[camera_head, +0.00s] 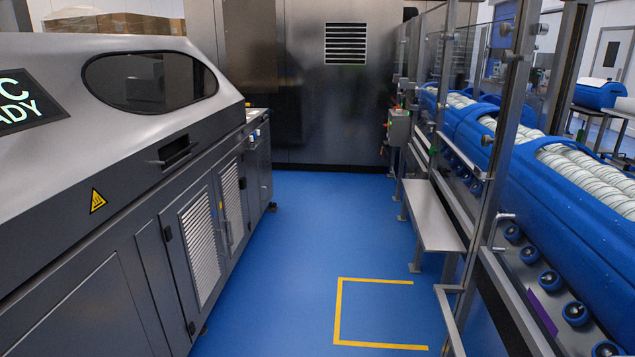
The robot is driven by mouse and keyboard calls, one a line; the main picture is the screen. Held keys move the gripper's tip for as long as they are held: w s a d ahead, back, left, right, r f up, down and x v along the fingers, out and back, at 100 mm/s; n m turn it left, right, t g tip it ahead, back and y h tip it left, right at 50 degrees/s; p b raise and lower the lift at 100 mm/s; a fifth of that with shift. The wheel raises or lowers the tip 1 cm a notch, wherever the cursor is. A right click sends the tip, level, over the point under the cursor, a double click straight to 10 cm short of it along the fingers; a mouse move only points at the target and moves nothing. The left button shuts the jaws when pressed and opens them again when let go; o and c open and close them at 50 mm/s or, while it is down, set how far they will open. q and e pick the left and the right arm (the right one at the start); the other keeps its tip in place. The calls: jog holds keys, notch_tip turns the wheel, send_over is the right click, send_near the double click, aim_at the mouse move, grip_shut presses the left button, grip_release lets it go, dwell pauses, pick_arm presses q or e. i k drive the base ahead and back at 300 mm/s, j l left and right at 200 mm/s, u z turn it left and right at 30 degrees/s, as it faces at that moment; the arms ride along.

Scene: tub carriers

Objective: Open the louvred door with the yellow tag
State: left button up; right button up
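Two light louvred panels are set in doors low on the grey machine at the left: a nearer one (200,248) and a farther one (232,200). Both doors look shut. Slim upright hardware (228,232) shows between them, with a small yellowish spot near it. It is too small to tell whether this is a tag or which door bears it. Neither of my grippers is in view.
The grey machine (120,200) lines the left, with a yellow warning triangle (97,201). A glazed guard and a metal bench (430,215) line the right, beside blue tubs (560,205) on rollers. The blue floor (315,235) between is clear, with a yellow marking (338,310).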

aim_at(232, 201)
jog(key=i+z, duration=0.15)
jog(key=i, duration=1.8)
